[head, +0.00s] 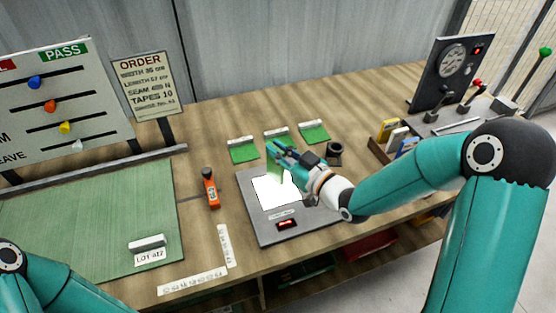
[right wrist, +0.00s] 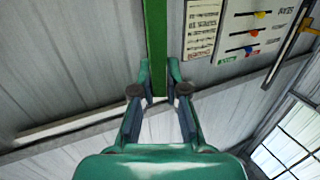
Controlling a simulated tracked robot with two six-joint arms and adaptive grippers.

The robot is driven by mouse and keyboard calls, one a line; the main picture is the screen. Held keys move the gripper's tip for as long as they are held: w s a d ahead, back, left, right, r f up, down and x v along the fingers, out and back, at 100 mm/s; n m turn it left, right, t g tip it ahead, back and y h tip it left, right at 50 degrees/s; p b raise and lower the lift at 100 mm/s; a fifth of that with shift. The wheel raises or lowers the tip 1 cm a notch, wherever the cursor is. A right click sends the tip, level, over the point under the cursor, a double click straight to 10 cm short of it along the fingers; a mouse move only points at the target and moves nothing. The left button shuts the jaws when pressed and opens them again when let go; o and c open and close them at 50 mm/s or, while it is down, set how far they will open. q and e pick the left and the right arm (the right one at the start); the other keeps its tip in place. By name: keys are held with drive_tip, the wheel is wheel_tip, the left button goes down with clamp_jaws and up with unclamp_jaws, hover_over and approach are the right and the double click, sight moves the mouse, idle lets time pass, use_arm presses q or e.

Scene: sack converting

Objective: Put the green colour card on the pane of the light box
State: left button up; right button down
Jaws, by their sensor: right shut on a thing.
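The light box (head: 256,226) is a dark grey slab on the bench with a bright white pane (head: 278,194). My right gripper (head: 275,155) is above the far part of the pane and shut on a green card (head: 273,172). The card shows as a thin green piece hanging down in front of the pane; whether it touches the pane I cannot tell. In the right wrist view the card (right wrist: 156,42) is a green strip standing between the fingertips (right wrist: 157,90). Part of the light box is hidden behind my right wrist. My left gripper is out of view.
Several green cards with white labels (head: 243,152) lie behind the light box. A green mat (head: 90,220) covers the left bench. A lever panel (head: 453,72) is at right.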

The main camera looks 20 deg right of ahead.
sight(278, 182)
wheel_tip(278, 182, down, 4)
drive_tip(key=shift+r, duration=0.15)
drive_tip(key=c, duration=1.2)
unclamp_jaws()
